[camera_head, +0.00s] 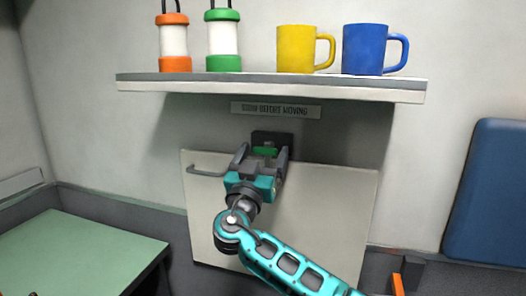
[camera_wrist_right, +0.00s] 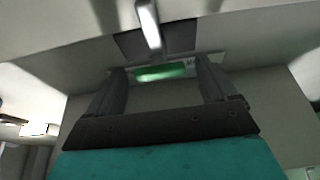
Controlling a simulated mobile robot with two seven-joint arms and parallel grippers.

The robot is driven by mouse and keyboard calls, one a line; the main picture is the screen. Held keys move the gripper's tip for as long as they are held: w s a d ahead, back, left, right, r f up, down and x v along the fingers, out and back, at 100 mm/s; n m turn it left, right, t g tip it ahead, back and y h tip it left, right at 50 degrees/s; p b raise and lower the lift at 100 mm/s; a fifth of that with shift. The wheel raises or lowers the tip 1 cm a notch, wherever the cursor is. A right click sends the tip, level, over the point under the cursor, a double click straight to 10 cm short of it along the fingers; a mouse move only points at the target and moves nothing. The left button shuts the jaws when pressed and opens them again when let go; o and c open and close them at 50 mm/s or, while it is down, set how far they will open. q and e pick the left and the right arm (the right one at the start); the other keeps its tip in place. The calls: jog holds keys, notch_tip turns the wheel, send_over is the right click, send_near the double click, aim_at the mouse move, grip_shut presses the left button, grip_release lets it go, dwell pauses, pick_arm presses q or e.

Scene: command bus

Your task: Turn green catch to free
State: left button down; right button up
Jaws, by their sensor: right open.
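The green catch (camera_head: 265,151) sits on a dark plate (camera_head: 272,137) on the wall, at the top edge of a pale folded panel (camera_head: 330,215). It lies level across the plate. My right gripper (camera_head: 264,158) is open at the catch, with one finger toward each side of it. In the right wrist view the green catch (camera_wrist_right: 161,72) shows between the two open fingers (camera_wrist_right: 163,85). I cannot tell whether the fingers touch it. My left gripper is in neither view.
A shelf (camera_head: 270,88) above holds an orange lantern (camera_head: 174,42), a green lantern (camera_head: 222,40), a yellow mug (camera_head: 296,49) and a blue mug (camera_head: 363,49). A label (camera_head: 276,110) is under it. A green table (camera_head: 80,250) stands left, a blue cushion (camera_head: 490,190) right.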

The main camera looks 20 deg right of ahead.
jog(key=shift+w+d, duration=0.1)
jog(key=c, duration=1.1)
